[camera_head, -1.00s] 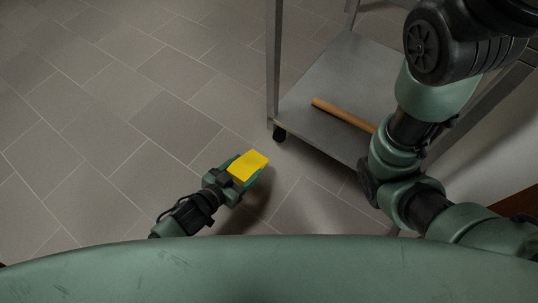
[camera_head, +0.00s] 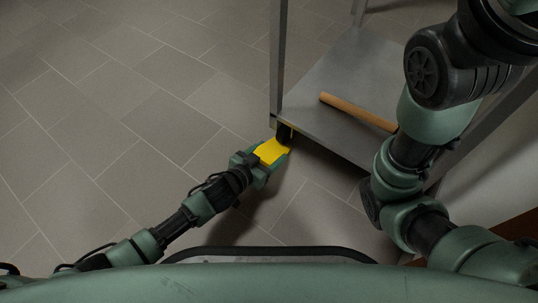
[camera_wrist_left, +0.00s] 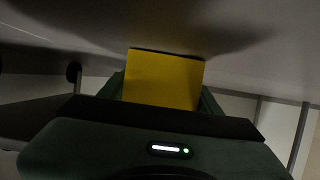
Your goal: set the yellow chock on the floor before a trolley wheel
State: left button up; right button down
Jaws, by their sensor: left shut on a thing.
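The yellow chock (camera_head: 271,151) is held in my left gripper (camera_head: 268,160), which is shut on it. The chock is right beside the black trolley wheel (camera_head: 284,133) at the trolley's near left corner; I cannot tell whether they touch. In the left wrist view the chock (camera_wrist_left: 163,80) fills the middle between the fingers, with floor around it. Whether the chock rests on the floor is not clear. The grey metal trolley (camera_head: 345,75) stands at the right of the head view. My right arm reaches across the right side, but its gripper is out of view.
A wooden handle or rod (camera_head: 356,112) lies on the trolley's lower shelf. A trolley upright (camera_head: 278,60) rises just behind the wheel. The tiled floor (camera_head: 120,120) to the left is clear.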

pick_arm(q)
jog(key=shift+r, duration=0.1)
jog(key=o, duration=1.8)
jog(key=shift+f, duration=0.2)
jog(key=shift+o, duration=0.2)
jog(key=shift+r, duration=0.15)
jog(key=p+v, duration=0.7)
jog(key=v, duration=0.3)
jog(key=shift+s+a+r, duration=0.15)
jog(key=shift+s+r, duration=0.1)
jog(key=shift+r, duration=0.1)
jog(key=shift+s+a+r+p, duration=0.15)
jog(key=shift+s+a+p, duration=0.2)
jog(key=shift+s+p, duration=0.15)
